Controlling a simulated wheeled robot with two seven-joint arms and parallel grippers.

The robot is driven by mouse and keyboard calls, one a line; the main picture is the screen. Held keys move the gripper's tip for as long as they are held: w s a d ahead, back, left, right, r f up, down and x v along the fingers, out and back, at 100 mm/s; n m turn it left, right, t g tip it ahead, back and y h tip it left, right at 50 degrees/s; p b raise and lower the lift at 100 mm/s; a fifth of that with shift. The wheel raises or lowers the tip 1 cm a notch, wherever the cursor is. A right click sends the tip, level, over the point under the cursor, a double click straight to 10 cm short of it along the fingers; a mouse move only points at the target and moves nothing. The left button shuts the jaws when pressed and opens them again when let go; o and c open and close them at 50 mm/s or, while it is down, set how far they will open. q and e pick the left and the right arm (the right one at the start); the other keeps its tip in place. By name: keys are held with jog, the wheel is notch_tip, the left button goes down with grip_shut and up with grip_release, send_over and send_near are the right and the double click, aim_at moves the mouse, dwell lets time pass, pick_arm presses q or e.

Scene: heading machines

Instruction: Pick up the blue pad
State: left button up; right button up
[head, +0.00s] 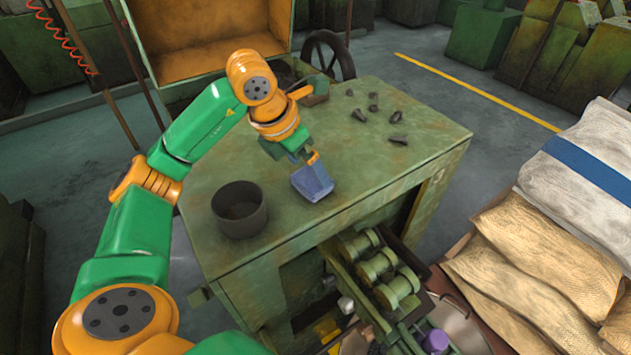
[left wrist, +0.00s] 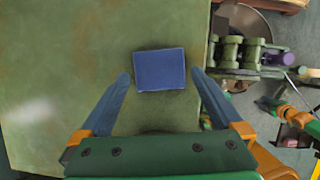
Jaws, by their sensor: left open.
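The blue pad (head: 312,182) is a small blue block lying on the worn green table top (head: 370,160), near its front edge. My left gripper (head: 300,160) is just above and behind the pad in the head view. In the left wrist view the pad (left wrist: 160,70) lies ahead, between the lines of the two open fingers of my left gripper (left wrist: 162,80). The fingers are apart and nothing is held between them. I cannot tell from these views whether a finger touches the pad. My right gripper is not clearly seen in the head view.
A dark round pot (head: 240,210) stands left of the pad. Several small dark metal pieces (head: 375,107) lie at the back of the table. Green rollers (head: 380,275) sit below the front edge, and sacks (head: 540,270) are stacked at the right.

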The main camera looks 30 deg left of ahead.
aim_at(313, 176)
pick_arm(q)
jog(key=x, duration=0.4)
jog(key=shift+w+a+r, duration=0.1)
jog(key=c, duration=1)
jog(key=shift+r, duration=0.15)
jog(key=shift+r, duration=0.3)
jog(key=r, duration=0.3)
jog(key=shift+a+r+b, duration=0.1)
jog(key=shift+a+b, duration=0.25)
jog(key=shift+a, duration=0.05)
jog(key=s+a+r+p, duration=0.2)
jog(key=s+a+r, duration=0.2)
jog(key=a+r, duration=0.5)
jog(key=a, duration=0.3)
jog(key=shift+a, duration=0.3)
